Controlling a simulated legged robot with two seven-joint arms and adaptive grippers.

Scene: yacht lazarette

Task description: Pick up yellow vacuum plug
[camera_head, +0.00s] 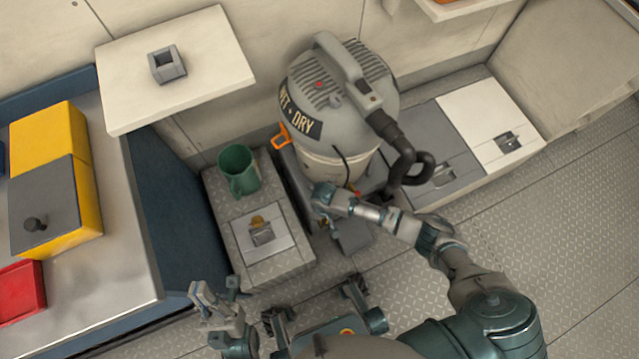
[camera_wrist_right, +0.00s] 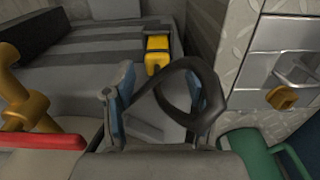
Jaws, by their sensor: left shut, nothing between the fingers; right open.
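The yellow vacuum plug (camera_wrist_right: 157,52) lies on a grey ridged surface in the right wrist view, with a black cable (camera_wrist_right: 185,72) looping beside it. My right gripper (camera_wrist_right: 162,95) is open; the plug is beyond its fingertips, and the cable loop crosses in front of the fingers. In the head view the right gripper (camera_head: 325,197) is low by the base of the wet-dry vacuum (camera_head: 330,125), where I cannot make out the plug clearly. My left gripper (camera_head: 208,297) is shut and empty at the lower left, apart from the plug.
A grey box (camera_head: 225,215) left of the vacuum carries a green mug (camera_head: 241,176) and a latch with a yellow knob (camera_head: 257,222). The vacuum's black hose (camera_head: 410,165) hangs at its right. A bench with yellow cases (camera_head: 60,135) is at left. Floor is clear at right.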

